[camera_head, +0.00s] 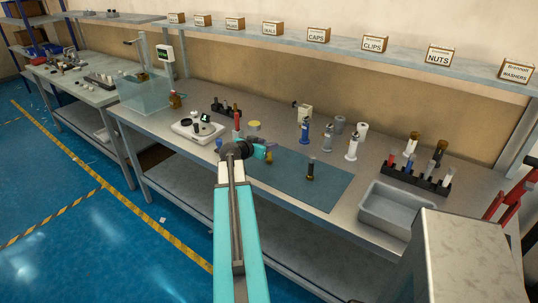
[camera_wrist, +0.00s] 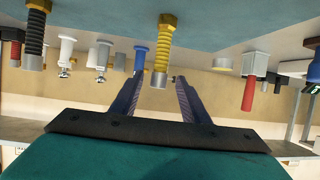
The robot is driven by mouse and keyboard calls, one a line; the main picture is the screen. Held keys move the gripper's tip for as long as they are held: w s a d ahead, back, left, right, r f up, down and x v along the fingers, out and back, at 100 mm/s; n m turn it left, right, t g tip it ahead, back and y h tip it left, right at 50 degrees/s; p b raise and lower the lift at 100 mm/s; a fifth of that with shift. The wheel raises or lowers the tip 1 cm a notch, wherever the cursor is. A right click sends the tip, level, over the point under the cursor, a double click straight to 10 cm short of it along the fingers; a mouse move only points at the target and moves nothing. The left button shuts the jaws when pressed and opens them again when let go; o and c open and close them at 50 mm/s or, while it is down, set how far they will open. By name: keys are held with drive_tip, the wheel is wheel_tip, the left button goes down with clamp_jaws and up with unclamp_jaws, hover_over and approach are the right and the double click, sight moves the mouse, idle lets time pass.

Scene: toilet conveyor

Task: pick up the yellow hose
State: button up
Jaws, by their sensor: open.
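The yellow hose (camera_wrist: 162,52) stands upright on the mat. It has a ribbed yellow body, a brass hex fitting at its base and a silver end at its top. The wrist view is upside down, so the hose seems to hang. My gripper (camera_wrist: 158,82) is open, and the hose shows in line with the gap between its two fingers. I cannot tell whether its silver end is between them. In the head view, my gripper (camera_head: 262,151) is low over the mat's left part, and the hose (camera_head: 269,158) shows beside it, partly hidden.
A dark hose (camera_head: 310,171) stands on the blue-green mat (camera_head: 325,188), to the right. Blue (camera_head: 304,131) and white (camera_head: 352,147) fittings stand behind. A red-handled tool (camera_head: 237,119) is behind my wrist. A grey bin (camera_head: 384,209) is at right. The mat's front is clear.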

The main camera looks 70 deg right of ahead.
drive_tip(key=shift+d+f, duration=0.25)
drive_tip(key=shift+d, duration=0.2)
drive_tip(key=shift+s, duration=0.1)
drive_tip(key=p+x, duration=0.2)
drive_tip(key=shift+s+d, duration=0.1)
drive_tip(key=shift+d, duration=0.25)
drive_tip(key=shift+p+x, duration=0.6)
drive_tip(key=shift+x, duration=0.65)
drive_tip(key=shift+a+f, duration=0.1)
drive_tip(key=shift+f, duration=0.05)
clamp_jaws()
